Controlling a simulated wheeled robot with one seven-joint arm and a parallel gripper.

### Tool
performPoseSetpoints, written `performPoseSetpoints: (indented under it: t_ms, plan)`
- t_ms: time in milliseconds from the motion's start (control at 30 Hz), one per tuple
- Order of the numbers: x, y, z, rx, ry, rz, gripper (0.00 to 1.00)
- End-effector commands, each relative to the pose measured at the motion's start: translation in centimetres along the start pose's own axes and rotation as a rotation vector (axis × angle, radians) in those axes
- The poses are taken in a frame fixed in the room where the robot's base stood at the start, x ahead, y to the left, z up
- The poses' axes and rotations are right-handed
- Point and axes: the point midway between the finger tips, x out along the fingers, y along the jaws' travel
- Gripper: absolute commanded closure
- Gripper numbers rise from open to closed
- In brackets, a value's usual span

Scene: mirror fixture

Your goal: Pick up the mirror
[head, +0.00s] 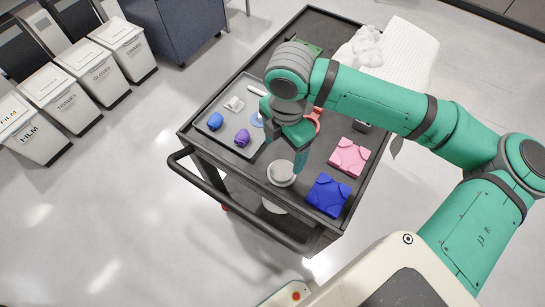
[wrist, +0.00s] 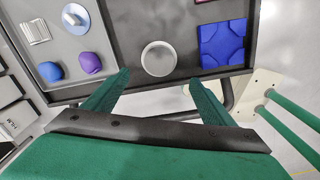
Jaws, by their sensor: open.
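A round, pale blue disc with a small white piece on it, which looks like the mirror (wrist: 75,18), lies on the grey tray (wrist: 101,55). In the head view the disc (head: 257,120) shows at the tray's right side, partly behind my arm. My gripper (head: 284,158) points down with its fingers apart, over the cart near a white round dish (head: 281,174). In the wrist view the fingers of my gripper (wrist: 158,78) are spread and nothing is between them. The disc is up and left of the fingers there.
The tray also holds a silver fixture (head: 234,104), a white stick (head: 257,90), a blue lump (head: 215,121) and a purple lump (head: 242,137). Pink (head: 349,158) and blue (head: 328,195) square blocks sit at the right. The cart handle (head: 225,205) borders the near side.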

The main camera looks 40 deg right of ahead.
Motion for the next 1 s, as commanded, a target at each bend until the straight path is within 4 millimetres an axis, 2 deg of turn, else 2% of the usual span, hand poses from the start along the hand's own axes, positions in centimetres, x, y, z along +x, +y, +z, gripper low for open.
performPoseSetpoints:
  t_ms: [133, 400, 667, 900, 1000]
  plan:
    - [0.8, -0.2, 0.1, 0.001, -0.001, -0.006, 0.22]
    - [4.6, -0.2, 0.1, 0.0, -0.001, -0.005, 0.22]
    - [6.3, -0.3, 0.1, 0.0, -0.001, -0.005, 0.22]
    - [9.7, -0.6, 0.2, 0.002, 0.001, -0.005, 0.22]
    - [10.5, -0.6, 0.2, 0.002, -0.001, -0.004, 0.22]
